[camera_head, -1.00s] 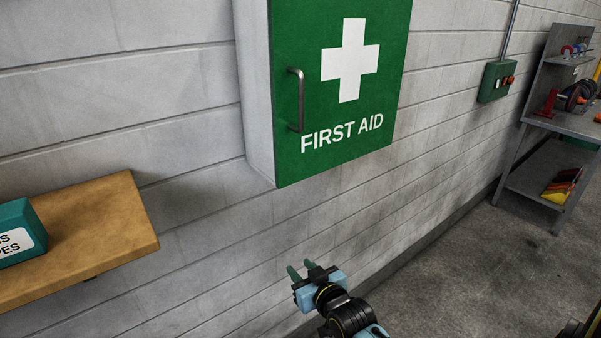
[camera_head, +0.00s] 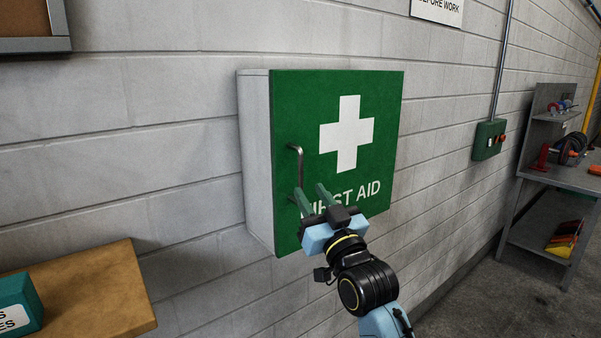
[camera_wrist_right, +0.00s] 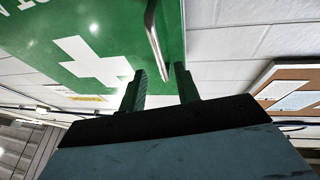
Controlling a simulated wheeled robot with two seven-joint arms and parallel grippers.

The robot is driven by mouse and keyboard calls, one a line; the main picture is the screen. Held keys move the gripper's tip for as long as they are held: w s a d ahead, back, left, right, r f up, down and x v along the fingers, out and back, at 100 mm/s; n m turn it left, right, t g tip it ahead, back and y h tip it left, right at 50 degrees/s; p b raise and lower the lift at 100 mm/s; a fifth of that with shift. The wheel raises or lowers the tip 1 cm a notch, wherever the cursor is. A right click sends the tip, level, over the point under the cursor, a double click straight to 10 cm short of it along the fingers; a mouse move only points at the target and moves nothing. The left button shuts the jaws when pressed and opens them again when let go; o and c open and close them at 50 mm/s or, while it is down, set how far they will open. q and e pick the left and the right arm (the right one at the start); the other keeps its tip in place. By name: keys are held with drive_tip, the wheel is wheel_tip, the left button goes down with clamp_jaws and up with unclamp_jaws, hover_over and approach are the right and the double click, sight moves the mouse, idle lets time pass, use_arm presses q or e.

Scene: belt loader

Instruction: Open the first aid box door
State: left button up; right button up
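The first aid box (camera_head: 258,150) is a white cabinet on the wall with a green door (camera_head: 300,110) bearing a white cross; the door is shut. Its grey bar handle (camera_head: 298,165) stands upright near the door's left edge. My right gripper (camera_head: 312,195) is open in front of the door, its green fingers at the handle's lower end and hiding part of the lettering. In the right wrist view the handle (camera_wrist_right: 156,42) points toward the gap between the open fingers (camera_wrist_right: 162,88); I cannot tell whether they touch it. My left gripper is not in view.
A wooden shelf (camera_head: 100,290) with a teal box (camera_head: 18,300) is on the wall at lower left. A green switch box (camera_head: 488,140) and a grey workbench (camera_head: 550,175) are to the right. A framed board (camera_wrist_right: 290,92) shows in the wrist view.

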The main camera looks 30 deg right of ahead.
sight(302, 179)
drive_tip(key=p+x, duration=0.1)
drive_tip(key=x, duration=0.5)
drive_tip(key=shift+c, duration=0.3)
clamp_jaws()
